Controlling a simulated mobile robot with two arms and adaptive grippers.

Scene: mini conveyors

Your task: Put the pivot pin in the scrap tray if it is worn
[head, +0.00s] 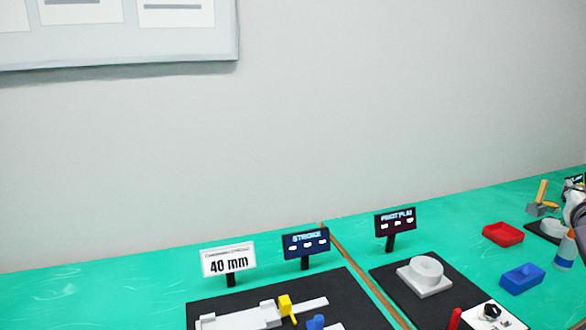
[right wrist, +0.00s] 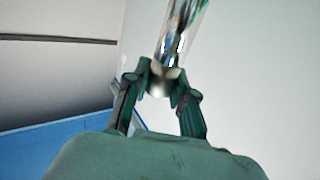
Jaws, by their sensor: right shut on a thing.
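My right gripper (right wrist: 161,82) is shut on a shiny metal cylinder, which I take to be the pivot pin (right wrist: 181,38), in the right wrist view. The pin sticks out past the fingertips, and its top end is cut off by the frame edge. I cannot tell whether it is worn. In the head view, a red tray (head: 503,234) and a blue tray (head: 522,278) sit on the green bench at the right, and both look empty. No label shows which is the scrap tray. Part of my right arm shows at the right edge. My left gripper is not in view.
A grey block with a round boss (head: 425,272) stands on a black mat, behind it a sign reading roughly "PIVOT PLAY" (head: 395,222). Left are a "STROKE" sign (head: 305,243), a "40 mm" sign (head: 228,260) and a slide fixture (head: 262,315). A bottle (head: 565,252) stands far right.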

